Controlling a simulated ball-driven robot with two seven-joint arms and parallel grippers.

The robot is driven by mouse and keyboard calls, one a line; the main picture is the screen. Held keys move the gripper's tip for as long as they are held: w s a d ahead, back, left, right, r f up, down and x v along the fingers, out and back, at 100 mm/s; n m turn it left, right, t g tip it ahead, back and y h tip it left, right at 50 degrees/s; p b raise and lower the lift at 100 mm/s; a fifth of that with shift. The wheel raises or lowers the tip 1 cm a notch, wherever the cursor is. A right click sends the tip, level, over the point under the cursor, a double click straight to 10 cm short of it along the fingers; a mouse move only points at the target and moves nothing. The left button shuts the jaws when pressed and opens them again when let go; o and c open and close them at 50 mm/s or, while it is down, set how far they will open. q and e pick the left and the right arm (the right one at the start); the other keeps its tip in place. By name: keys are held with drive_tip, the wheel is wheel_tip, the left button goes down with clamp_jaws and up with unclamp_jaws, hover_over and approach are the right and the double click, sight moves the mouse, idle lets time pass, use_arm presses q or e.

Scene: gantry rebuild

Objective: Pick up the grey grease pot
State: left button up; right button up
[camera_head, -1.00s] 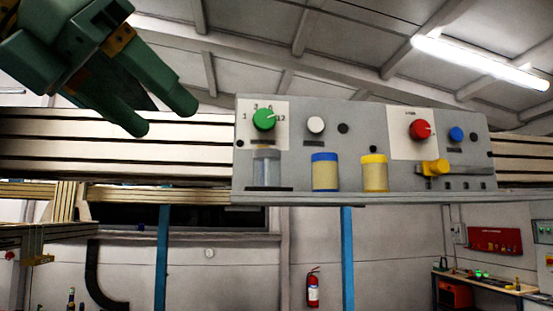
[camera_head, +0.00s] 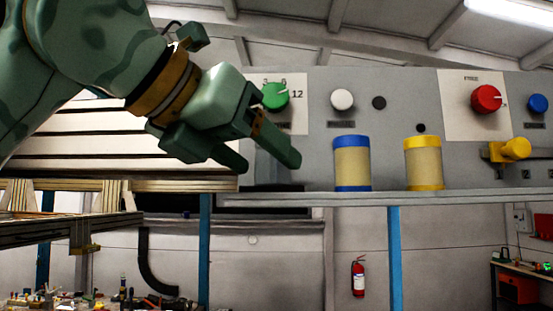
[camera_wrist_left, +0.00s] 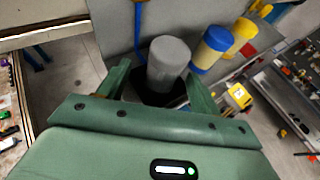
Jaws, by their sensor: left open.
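The grey grease pot (camera_head: 266,172) stands upright on the panel's shelf under the green knob. In the head view it is partly hidden behind my left gripper (camera_head: 268,163). In the left wrist view the grey grease pot (camera_wrist_left: 168,62) shows plainly, its upper part standing between the fingertips of my left gripper (camera_wrist_left: 158,72). The fingers are spread on either side of the pot, and I cannot tell whether either touches it. My right gripper is in neither view.
A blue-capped pot (camera_head: 352,163) and a yellow-capped pot (camera_head: 423,163) stand to the right on the same shelf (camera_head: 350,200). The panel behind has a green knob (camera_head: 274,96), a red knob (camera_head: 486,98) and a yellow lever (camera_head: 515,149).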

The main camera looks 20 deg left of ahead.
sight(282, 167)
use_arm(q)
drive_tip(key=w+d+p, duration=0.1)
drive_tip(key=w+p, duration=0.1)
drive_tip(key=shift+w+d+p, duration=0.1)
drive_tip(key=shift+d+p, duration=0.1)
drive_tip(key=shift+p, duration=0.1)
drive_tip(key=shift+x, duration=1.1)
drive_tip(key=shift+w+f, duration=0.15)
drive_tip(key=shift+c, duration=1)
drive_tip(key=shift+s, duration=0.3)
drive_tip(key=c, duration=1)
drive_tip(key=shift+o, duration=0.2)
drive_tip(key=shift+w, duration=0.15)
